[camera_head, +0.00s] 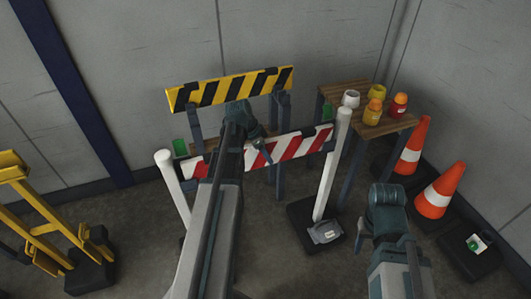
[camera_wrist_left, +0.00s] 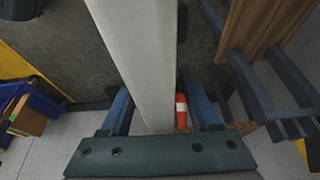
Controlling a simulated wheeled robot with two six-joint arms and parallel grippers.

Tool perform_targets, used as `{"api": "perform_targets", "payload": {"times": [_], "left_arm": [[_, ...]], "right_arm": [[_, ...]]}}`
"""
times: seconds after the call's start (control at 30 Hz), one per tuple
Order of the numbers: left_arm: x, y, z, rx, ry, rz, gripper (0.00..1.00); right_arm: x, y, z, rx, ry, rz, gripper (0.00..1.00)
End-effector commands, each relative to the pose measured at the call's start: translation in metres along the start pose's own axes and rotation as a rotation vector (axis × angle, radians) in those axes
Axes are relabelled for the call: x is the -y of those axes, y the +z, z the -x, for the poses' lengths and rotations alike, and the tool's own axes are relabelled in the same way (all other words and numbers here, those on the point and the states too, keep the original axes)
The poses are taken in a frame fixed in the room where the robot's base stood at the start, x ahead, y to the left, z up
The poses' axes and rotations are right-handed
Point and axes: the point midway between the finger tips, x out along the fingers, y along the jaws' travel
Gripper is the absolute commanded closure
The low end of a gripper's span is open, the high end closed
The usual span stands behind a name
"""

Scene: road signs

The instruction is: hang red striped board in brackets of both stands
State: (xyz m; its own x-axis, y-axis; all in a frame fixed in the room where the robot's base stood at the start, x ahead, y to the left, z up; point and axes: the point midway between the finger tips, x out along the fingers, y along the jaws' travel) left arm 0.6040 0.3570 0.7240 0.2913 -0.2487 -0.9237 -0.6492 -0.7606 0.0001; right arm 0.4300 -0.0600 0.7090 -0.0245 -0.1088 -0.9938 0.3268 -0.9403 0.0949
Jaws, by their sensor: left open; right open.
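The red and white striped board (camera_head: 290,148) is level between two white posts, the left stand (camera_head: 172,185) and the right stand (camera_head: 330,170). Its ends lie close to the posts; I cannot tell whether they sit in the brackets. My left arm covers part of its left half. My left gripper (camera_head: 258,143) is open at the board's middle. In the left wrist view a pale grey-white slab, likely the board (camera_wrist_left: 140,60), runs between the parted fingers (camera_wrist_left: 160,115). My right gripper (camera_head: 380,200) is open and empty, low and to the right of the right stand.
A yellow and black striped board (camera_head: 230,87) stands on supports behind. A wooden table (camera_head: 345,95) with jars is at back right. Two orange cones (camera_head: 434,195) stand by the right wall. A yellow frame (camera_head: 35,205) is at far left.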

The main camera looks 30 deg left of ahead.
Motion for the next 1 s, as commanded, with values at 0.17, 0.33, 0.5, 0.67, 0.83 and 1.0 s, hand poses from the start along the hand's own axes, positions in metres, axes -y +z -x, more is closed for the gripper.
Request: {"api": "perform_targets", "payload": {"times": [0.17, 0.33, 0.5, 0.67, 0.83, 1.0], "left_arm": [[0.0, 0.0, 0.001, 0.001, 0.0, 0.0, 0.38], [0.0, -0.001, 0.008, 0.001, 0.0, 0.0, 0.38], [0.0, -0.001, 0.025, 0.0, 0.0, 0.001, 0.38], [0.0, -0.002, 0.049, 0.0, -0.001, 0.002, 0.38], [0.0, -0.003, 0.077, 0.0, -0.001, 0.001, 0.38], [0.0, -0.003, 0.104, 0.0, 0.0, 0.002, 0.38]], "right_arm": [[0.0, 0.0, 0.001, 0.0, 0.0, 0.0, 0.5], [-0.001, 0.001, 0.008, 0.0, 0.0, 0.0, 0.5], [-0.002, 0.001, 0.024, 0.0, 0.0, 0.0, 0.5], [-0.004, 0.003, 0.046, 0.0, 0.0, 0.0, 0.5], [-0.007, 0.004, 0.072, 0.0, 0.0, 0.0, 0.5], [-0.009, 0.006, 0.097, 0.0, 0.0, -0.001, 0.5]]}}
